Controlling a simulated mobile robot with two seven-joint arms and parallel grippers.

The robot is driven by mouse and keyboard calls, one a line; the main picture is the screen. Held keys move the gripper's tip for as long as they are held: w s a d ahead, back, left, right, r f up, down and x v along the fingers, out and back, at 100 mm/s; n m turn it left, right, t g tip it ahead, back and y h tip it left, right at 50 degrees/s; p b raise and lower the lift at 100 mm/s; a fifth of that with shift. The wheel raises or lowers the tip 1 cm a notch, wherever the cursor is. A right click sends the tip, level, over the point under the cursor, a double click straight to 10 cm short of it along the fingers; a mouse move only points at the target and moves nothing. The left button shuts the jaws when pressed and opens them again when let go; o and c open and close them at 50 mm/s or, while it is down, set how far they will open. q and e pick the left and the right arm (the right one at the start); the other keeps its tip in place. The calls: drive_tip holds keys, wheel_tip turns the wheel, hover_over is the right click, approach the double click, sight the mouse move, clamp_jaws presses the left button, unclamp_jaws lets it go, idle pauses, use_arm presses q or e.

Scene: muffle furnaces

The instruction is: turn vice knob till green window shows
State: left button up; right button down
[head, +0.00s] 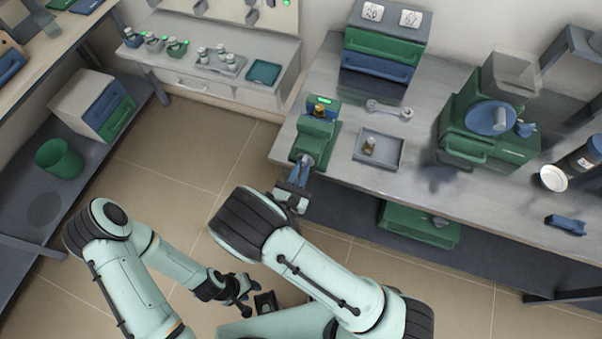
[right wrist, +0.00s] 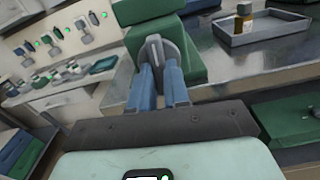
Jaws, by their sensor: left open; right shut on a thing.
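The green vice (head: 318,133) stands at the left end of the grey bench. A small amber thing (head: 319,111) sits between its jaws. A small bright green strip (head: 323,100) shows on the block at its far end. The grey vice knob (right wrist: 157,50) faces me on the front of the green vice body (right wrist: 185,55). My right gripper (head: 301,168) is shut on the knob, its blue fingers (right wrist: 161,84) on either side of it. My left gripper (head: 252,295) is low over the floor, open and apart from the bench.
A grey tray (head: 381,148) with an amber bottle (head: 369,146) lies right of the vice, and a wrench (head: 389,110) lies behind. A green and blue drawer unit (head: 383,52) stands at the back. Floor left of the bench is clear.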

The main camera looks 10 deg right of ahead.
drive_tip(key=m+b, duration=0.3)
drive_tip(key=m, duration=0.1)
use_arm(q)
wheel_tip(320, 180, down, 6)
drive_tip(key=s+b, duration=0.2)
drive_tip(key=shift+s, duration=0.35)
use_arm(e)
drive_tip(key=shift+w+r+m, duration=0.1)
drive_tip(key=shift+m, duration=1.5)
use_arm(q)
drive_tip(key=shift+f, duration=0.2)
use_arm(e)
drive_tip(key=shift+a, duration=0.1)
drive_tip(key=c, duration=1.1)
unclamp_jaws()
use_arm(q)
drive_tip(key=shift+s+f+b, duration=0.2)
drive_tip(key=shift+f+b, duration=0.45)
drive_tip(key=shift+b, duration=0.15)
use_arm(e)
drive_tip(key=v, duration=1.3)
